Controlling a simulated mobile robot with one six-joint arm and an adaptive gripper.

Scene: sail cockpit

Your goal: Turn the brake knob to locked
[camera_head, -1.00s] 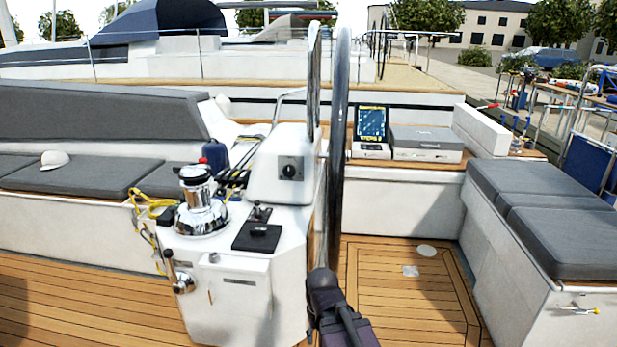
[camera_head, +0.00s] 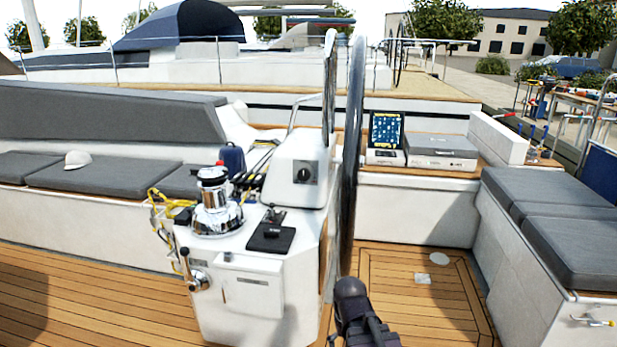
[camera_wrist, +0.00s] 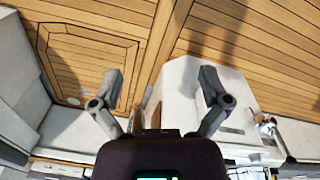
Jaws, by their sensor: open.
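A black round knob (camera_head: 305,174) on a dark square plate sits on the sloped face of the white steering pedestal (camera_head: 246,320). It looks like the brake knob; its markings are too small to read. The large dark steering wheel (camera_head: 351,150) stands upright, nearly edge-on, just right of the pedestal. In the wrist view my gripper (camera_wrist: 160,84) is open with nothing between its two fingers. It points down toward the deck and the pedestal's white side. The knob cannot be made out in the wrist view. In the head view part of my arm shows low, right of the pedestal.
A chrome winch (camera_head: 214,212) with yellow rope and a black lever plate (camera_head: 270,236) are on the pedestal top. A winch handle (camera_head: 194,272) hangs at its left side. Grey-cushioned benches (camera_head: 100,178) flank the cockpit.

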